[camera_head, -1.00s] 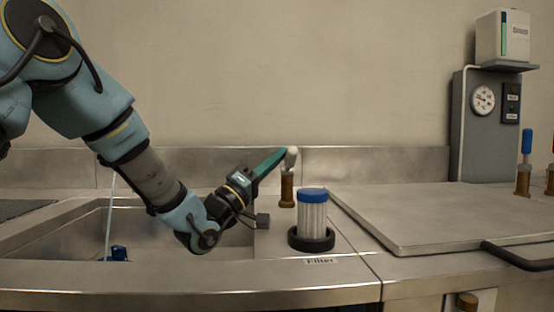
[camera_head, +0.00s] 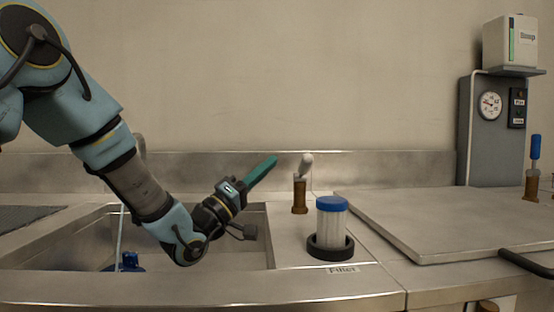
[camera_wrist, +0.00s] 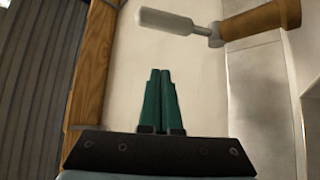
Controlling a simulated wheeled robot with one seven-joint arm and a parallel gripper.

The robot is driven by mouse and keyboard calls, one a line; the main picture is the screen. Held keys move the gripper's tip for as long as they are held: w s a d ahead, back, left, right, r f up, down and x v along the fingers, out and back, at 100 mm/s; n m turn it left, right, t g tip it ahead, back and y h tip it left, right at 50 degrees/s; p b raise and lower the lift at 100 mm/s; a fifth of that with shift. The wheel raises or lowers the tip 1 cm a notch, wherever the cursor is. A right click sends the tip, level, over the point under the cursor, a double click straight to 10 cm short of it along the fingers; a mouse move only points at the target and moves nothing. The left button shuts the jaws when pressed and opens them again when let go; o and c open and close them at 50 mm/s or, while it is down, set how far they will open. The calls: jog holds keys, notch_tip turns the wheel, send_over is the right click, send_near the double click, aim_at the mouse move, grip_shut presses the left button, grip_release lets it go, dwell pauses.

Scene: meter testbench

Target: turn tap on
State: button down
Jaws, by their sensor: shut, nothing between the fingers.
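The tap handle (camera_head: 305,165) is a pale grey lever on a brown post (camera_head: 299,196), behind the filter at the right of the sink. In the wrist view the lever (camera_wrist: 172,21) lies at the top, pointing left from its brown post (camera_wrist: 262,20). My gripper (camera_head: 274,158) has green fingers, pressed together and empty. Its tips are left of the lever, with a visible gap. In the wrist view the shut fingers (camera_wrist: 160,72) point up, below the lever. A thin pale vertical streak (camera_head: 119,235), like running water, drops into the sink; my arm mostly hides the spout.
A blue-capped filter (camera_head: 331,230) stands in a black ring in front of the tap post. A metal cover (camera_head: 430,222) fills the counter at right. The sink (camera_head: 252,255) lies under my arm. A blue object (camera_head: 128,262) sits in it.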

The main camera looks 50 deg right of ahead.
jog(key=shift+v, duration=2.25)
jog(key=shift+w+d+f, duration=0.1)
jog(key=shift+w+d, duration=0.05)
jog(key=shift+w, duration=0.05)
